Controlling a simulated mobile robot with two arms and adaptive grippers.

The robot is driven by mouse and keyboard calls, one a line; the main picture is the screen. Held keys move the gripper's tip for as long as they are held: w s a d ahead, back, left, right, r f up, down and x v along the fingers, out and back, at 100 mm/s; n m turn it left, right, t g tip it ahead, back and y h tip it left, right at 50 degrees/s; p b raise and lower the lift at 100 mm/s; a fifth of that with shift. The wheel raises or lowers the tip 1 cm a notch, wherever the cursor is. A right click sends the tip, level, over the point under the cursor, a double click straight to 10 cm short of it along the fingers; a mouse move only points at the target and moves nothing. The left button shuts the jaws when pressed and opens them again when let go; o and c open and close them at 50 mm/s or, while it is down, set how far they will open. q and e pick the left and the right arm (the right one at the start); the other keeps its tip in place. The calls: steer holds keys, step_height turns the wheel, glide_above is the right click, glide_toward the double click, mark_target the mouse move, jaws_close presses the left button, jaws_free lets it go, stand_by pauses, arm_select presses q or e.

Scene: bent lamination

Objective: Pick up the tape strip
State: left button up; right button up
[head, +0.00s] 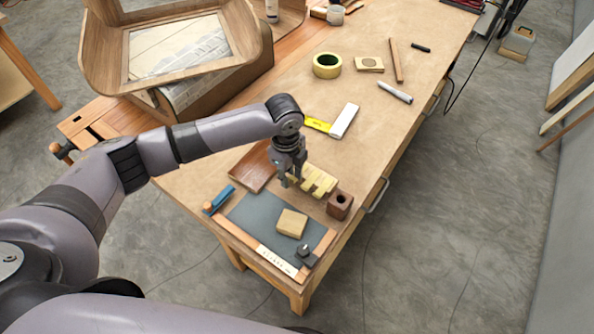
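Several pale yellow tape strips (321,181) lie side by side near the front of the workbench, their ends spread like fingers. My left gripper (291,183) points down at the left end of these strips and hides part of them. Its fingers are small and dark here, so I cannot tell whether they are apart or touch a strip. My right gripper is out of view. A roll of yellow-green tape (317,71) stands farther back on the bench.
Around the strips are a brown wooden tray (248,172), a dark block with a hole (340,205), a blue tool (219,199) and a dark framed mat (256,217) bearing a wooden block (292,223). A curved wooden piece (245,45) stands back left.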

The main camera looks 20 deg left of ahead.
arm_select(q)
jaws_close()
stand_by(0.5)
steer(key=shift+r, duration=0.1)
step_height(320, 180, up, 19)
steer(key=b, duration=0.4)
step_height(320, 180, up, 6)
steer(key=p, duration=0.6)
glide_above(290, 178)
steer(key=shift+s+a, duration=0.1)
steer(key=shift+s, duration=0.05)
stand_by(0.9)
